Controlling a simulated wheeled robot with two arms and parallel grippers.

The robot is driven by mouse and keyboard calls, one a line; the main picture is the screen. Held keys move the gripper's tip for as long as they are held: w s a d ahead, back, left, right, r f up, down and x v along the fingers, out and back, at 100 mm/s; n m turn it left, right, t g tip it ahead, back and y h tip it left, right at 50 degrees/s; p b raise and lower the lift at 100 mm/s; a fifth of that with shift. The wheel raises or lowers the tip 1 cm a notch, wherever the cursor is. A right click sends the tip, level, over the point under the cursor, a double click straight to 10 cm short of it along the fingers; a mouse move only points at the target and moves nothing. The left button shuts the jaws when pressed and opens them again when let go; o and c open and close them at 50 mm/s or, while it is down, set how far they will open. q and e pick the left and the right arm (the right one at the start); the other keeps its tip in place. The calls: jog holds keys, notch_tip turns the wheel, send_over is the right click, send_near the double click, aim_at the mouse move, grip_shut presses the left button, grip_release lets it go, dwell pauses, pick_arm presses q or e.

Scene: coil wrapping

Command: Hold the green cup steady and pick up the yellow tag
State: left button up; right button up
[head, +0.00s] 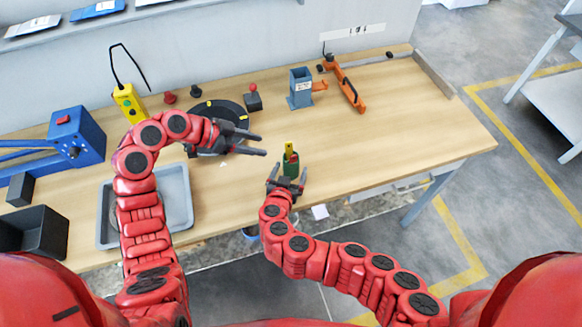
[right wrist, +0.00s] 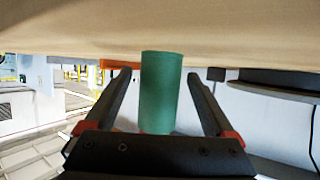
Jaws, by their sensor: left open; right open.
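The green cup (head: 291,168) stands on the table near its front edge, and it also shows in the right wrist view (right wrist: 161,92). The yellow tag (head: 289,147) sticks up from the cup's top, beside something small and red. My right gripper (head: 288,174) is open in front of the cup. In the right wrist view its fingers (right wrist: 159,76) stand on both sides of the cup, with a gap on each side. My left gripper (head: 262,144) is open and empty above the table, left of the tag.
A round black turntable (head: 208,145) lies behind my left gripper. A grey tray (head: 186,222), a blue machine (head: 78,138) and a yellow hand-held box (head: 129,103) are at the left. A blue-grey stand (head: 300,90) and an orange clamp (head: 347,88) are at the back. The table's right side is clear.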

jog(key=shift+w+d+f, duration=0.15)
jog(key=shift+w+f, duration=0.15)
jog(key=shift+w, duration=0.35)
